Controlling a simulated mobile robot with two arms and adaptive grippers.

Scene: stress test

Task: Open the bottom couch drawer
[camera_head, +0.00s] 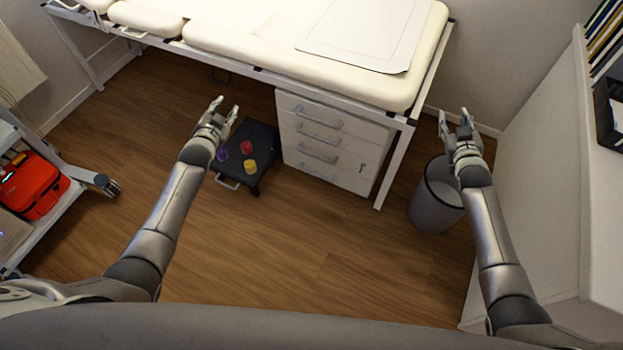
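The couch (270,40) has cream padding on a white metal frame. A white drawer unit (372,150) stands under its right part, with several stacked drawers and light bar handles. The bottom drawer (325,177) looks shut, flush with the drawers above; its handle is faint. My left gripper (225,107) is open and empty, left of the drawer unit and apart from it. My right gripper (453,116) is open and empty, to the right of the unit and the couch leg, by the bin.
A dark step stool (263,151) with purple, red and yellow items stands left of the drawers. A grey bin (437,205) is at the right. A trolley with a red case (31,187) is at the left. The wooden floor (300,250) before the drawers is clear.

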